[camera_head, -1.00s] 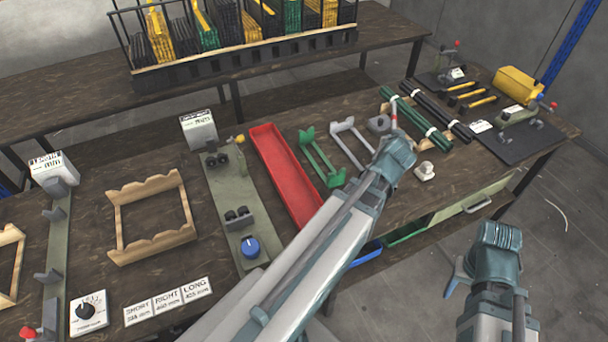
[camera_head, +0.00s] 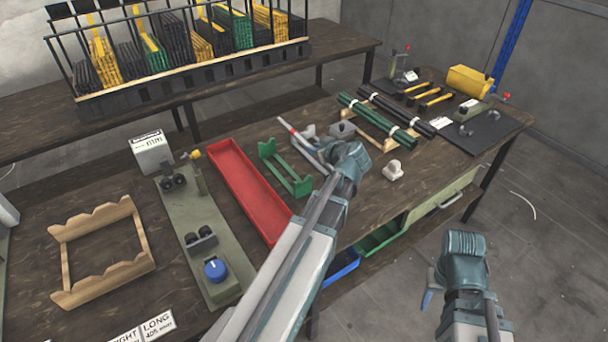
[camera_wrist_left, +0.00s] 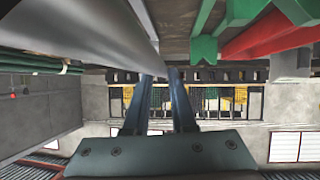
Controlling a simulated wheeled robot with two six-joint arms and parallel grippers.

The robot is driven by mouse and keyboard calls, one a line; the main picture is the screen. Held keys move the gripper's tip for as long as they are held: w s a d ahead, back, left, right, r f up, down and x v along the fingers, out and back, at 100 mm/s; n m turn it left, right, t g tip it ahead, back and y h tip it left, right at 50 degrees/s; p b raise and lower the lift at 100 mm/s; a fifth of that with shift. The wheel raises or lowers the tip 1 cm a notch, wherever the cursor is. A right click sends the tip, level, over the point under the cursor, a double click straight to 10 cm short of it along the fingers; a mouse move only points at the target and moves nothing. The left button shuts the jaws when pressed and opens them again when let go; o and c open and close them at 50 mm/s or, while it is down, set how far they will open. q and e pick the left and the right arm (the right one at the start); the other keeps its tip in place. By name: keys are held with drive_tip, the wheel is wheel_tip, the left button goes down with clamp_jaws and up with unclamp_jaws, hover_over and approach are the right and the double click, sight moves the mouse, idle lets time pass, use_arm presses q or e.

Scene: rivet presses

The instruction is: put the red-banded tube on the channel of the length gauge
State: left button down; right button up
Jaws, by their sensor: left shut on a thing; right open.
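The red-banded tube (camera_head: 291,130) is pale grey with a red band near its far end. In the left wrist view the tube (camera_wrist_left: 88,28) is a large grey cylinder at the jaws (camera_wrist_left: 160,75). My right gripper (camera_head: 428,290) is open and empty, off the table's front edge. A green-grey fixture (camera_head: 205,240) with black roller pairs and a blue knob lies left of the red tray. I cannot tell if it is the length gauge.
A red tray (camera_head: 245,190), a green rack (camera_head: 285,170) and a white fitting (camera_head: 393,170) are near the left arm. Dark green tubes (camera_head: 378,120) lie farther right. A wooden rack (camera_head: 100,250) stands at left.

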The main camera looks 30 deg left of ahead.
use_arm(q)
drive_tip(key=b, duration=0.3)
hover_over(314, 174)
wheel_tip(314, 174, down, 4)
drive_tip(key=shift+d+f, duration=0.1)
drive_tip(key=shift+f, duration=0.1)
wheel_tip(314, 174, down, 4)
drive_tip(key=b, duration=0.4)
drive_tip(key=shift+r, duration=0.2)
drive_tip(key=shift+f, duration=0.1)
drive_tip(key=c, duration=0.7)
unclamp_jaws()
drive_tip(key=shift+c, duration=0.2)
